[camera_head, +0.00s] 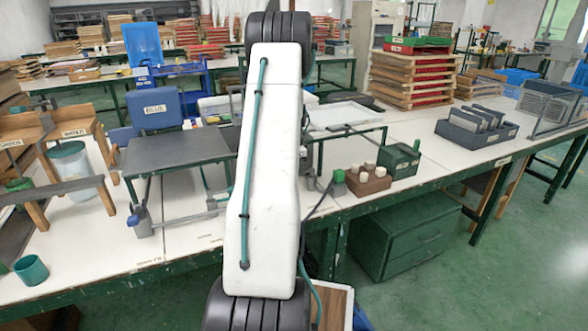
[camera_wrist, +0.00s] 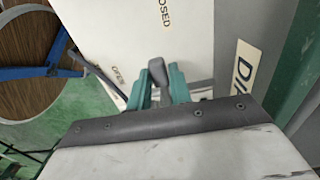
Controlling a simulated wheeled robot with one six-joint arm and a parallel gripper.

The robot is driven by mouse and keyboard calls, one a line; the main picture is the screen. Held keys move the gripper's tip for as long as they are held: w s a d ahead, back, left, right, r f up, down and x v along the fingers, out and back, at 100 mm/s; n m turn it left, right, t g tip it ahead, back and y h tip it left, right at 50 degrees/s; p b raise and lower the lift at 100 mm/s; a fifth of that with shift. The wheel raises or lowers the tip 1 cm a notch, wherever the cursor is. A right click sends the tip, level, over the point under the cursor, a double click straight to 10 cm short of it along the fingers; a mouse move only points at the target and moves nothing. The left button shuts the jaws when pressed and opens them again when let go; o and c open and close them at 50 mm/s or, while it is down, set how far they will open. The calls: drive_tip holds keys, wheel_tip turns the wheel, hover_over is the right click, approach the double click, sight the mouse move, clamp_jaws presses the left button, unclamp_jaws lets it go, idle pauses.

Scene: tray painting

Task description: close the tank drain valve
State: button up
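The valve lever (camera_wrist: 157,70) shows in the wrist view as a dark grey rounded handle in front of a white panel (camera_wrist: 140,35). The panel bears the word CLOSED at the top and the word OPEN to the left. My gripper (camera_wrist: 158,82) has one teal finger on each side of the lever, with no clear gap, and appears shut on it. The lever's pivot is hidden, so its exact setting cannot be told. In the head view my arm covers the middle, and neither my gripper nor the lever can be made out there.
A sign beginning with D (camera_wrist: 244,68) sits at the panel's right. A blue frame (camera_wrist: 45,72) over a brown round surface lies at the left. In the head view, the long white table (camera_head: 220,240) carries a grey block of slots (camera_head: 477,127) and a teal cup (camera_head: 30,270).

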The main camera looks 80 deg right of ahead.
drive_tip(key=o, duration=0.3)
wheel_tip(320, 180, up, 8)
drive_tip(key=shift+f, duration=0.1)
idle(0.4)
idle(0.5)
